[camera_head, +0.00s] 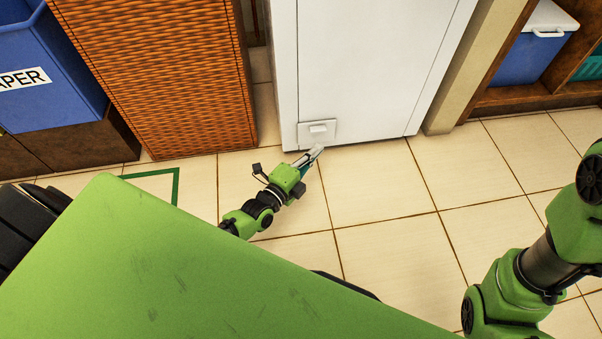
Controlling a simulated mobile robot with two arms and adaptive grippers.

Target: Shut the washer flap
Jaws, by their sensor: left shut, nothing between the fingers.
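The washer (372,70) is a tall white appliance standing on the tiled floor at the top middle. Its flap (317,131) is a small pale square panel with a lighter tab, low at the front left. The flap looks flush or nearly so, but I cannot tell whether it is fully closed. My left gripper (317,152) is shut and empty, with its fingertips at the lower right edge of the flap. I cannot tell whether they touch it. My right arm is at the right edge, and its gripper is outside the picture.
A woven brown hamper (160,70) stands left of the washer. A blue bin (50,70) marked "APER" is at the far left. A wooden shelf (535,93) with a blue box (530,58) is at the right. The tiled floor (390,235) before the washer is clear.

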